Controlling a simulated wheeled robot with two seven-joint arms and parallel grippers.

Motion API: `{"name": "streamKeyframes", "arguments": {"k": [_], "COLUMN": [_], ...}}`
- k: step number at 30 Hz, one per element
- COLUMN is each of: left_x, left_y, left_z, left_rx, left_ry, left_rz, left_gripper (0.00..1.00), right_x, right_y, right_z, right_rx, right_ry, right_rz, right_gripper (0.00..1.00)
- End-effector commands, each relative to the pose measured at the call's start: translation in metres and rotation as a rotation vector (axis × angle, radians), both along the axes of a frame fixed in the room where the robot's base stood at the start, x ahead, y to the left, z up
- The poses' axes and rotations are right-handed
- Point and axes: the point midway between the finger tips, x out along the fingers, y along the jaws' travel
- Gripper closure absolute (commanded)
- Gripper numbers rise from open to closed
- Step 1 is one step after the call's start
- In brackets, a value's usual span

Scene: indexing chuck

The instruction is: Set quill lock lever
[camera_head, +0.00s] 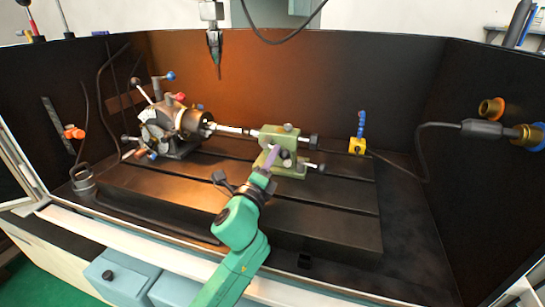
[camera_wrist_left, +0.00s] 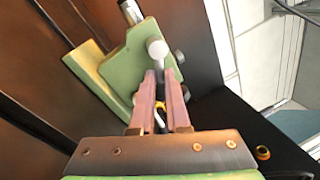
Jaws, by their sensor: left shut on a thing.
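The green tailstock (camera_head: 277,135) stands on the slotted table, right of the indexing chuck (camera_head: 193,122). It also shows in the left wrist view (camera_wrist_left: 122,68). A light ball-ended lever (camera_wrist_left: 157,48), apparently the quill lock lever, stands at the tailstock. My left gripper (camera_head: 272,153) reaches the tailstock's front side. In the left wrist view its mauve fingers (camera_wrist_left: 159,82) are shut on the lever just below the ball, which shows beyond the fingertips. The lever's lower end is hidden. My right gripper is in neither view.
A long workpiece (camera_head: 230,130) spans from the chuck to the tailstock. A spindle with a pointed tool (camera_head: 215,50) hangs above. The table's front right (camera_head: 340,215) is clear.

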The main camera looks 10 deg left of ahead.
Motion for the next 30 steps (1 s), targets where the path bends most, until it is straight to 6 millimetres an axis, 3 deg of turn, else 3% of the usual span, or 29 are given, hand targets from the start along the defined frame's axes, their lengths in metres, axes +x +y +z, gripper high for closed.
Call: {"name": "streamKeyframes", "arguments": {"k": [4,6,7,20,23,30], "left_x": [0.000,0.000,0.000,-0.008,-0.026,-0.087], "left_y": [0.000,0.000,0.000,0.001,0.004,0.012], "left_z": [0.000,0.001,0.000,-0.003,-0.007,-0.020], "left_rx": [-0.001,0.000,0.000,0.003,0.002,0.002], "left_ry": [-0.001,-0.001,-0.001,0.001,0.001,0.003], "left_rz": [-0.001,0.000,0.000,0.000,-0.001,-0.002], "left_gripper": [1.00,0.67,0.57,0.57,0.57,0.57], "right_x": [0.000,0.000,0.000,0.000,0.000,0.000], "right_y": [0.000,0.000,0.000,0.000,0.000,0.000], "right_z": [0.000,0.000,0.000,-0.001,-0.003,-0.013], "right_rx": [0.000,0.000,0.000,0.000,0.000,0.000], "right_ry": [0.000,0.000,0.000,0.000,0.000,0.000], "right_rz": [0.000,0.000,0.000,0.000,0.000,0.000], "right_gripper": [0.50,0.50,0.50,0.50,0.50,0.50]}}
